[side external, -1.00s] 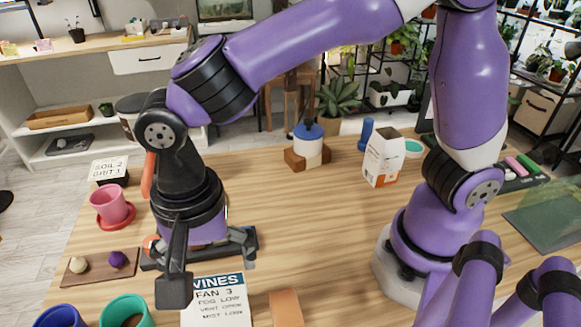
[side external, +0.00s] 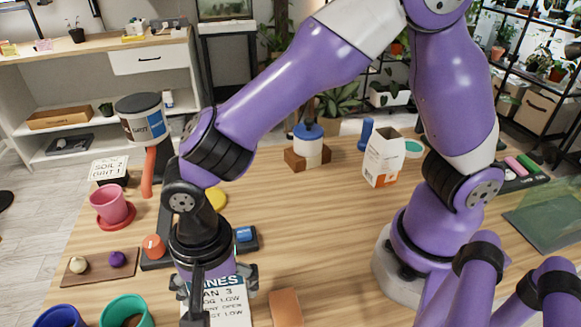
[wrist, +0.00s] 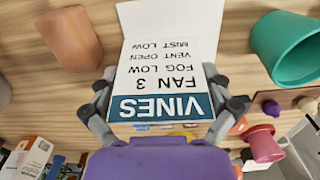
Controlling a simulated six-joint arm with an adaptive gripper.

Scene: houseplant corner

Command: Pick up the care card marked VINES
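The white VINES care card (side external: 232,305) has a dark teal heading band and stands near the front of the wooden table, partly hidden behind my gripper. In the wrist view the card (wrist: 165,68) appears upside down, its heading edge nearest my gripper. My gripper (wrist: 163,105) is open, pointing down over the card, with one finger beside each side edge of the heading. Whether the fingers touch the card is not clear. A second card, marked SOIL 2 GRIT 1 (side external: 109,168), stands at the back left.
A terracotta-coloured block (side external: 286,306) lies right of the card. A teal pot (side external: 126,313) and a board (side external: 92,280) with two small round objects are to the left. The middle of the table is clear.

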